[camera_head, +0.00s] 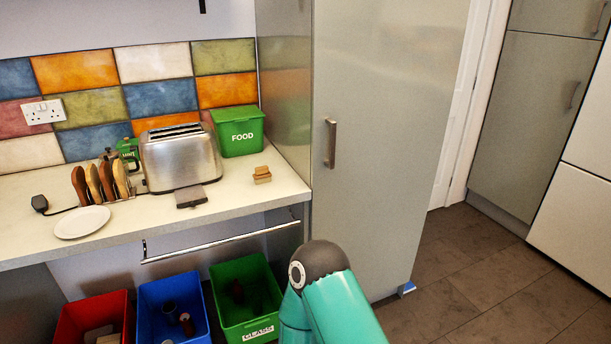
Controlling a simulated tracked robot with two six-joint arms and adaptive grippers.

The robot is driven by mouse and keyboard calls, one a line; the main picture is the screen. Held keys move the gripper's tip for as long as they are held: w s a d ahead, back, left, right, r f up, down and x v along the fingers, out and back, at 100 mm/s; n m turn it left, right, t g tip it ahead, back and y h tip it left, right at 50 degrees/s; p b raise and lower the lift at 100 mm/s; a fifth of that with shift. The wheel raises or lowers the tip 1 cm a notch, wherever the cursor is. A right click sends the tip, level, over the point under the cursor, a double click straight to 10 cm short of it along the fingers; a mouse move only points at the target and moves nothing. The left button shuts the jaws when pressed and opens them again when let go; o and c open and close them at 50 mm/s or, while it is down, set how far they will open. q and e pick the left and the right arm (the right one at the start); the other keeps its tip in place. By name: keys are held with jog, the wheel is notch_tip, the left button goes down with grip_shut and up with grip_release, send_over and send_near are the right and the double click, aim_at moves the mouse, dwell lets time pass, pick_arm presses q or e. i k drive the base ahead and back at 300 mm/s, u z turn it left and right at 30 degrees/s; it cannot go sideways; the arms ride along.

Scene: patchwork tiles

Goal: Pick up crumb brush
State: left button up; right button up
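A small tan, wooden-looking block (262,175) sits on the counter right of the toaster, near the counter's right end. It looks like the crumb brush, though it is too small to make out bristles. Nothing touches it. Neither of my grippers is in view. Only a teal link of one of my arms shows at the bottom centre, in front of the bins and the cupboard.
A steel toaster (181,158) with its crumb tray (190,197) pulled out stands left of the block. A green FOOD caddy (238,131) is behind. A toast rack (101,183) and white plate (82,222) are left. A rail (220,242) runs below the counter, above bins (246,296).

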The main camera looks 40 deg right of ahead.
aim_at(262, 174)
jog(key=z, duration=0.5)
jog(key=i, duration=1)
jog(key=u, duration=0.05)
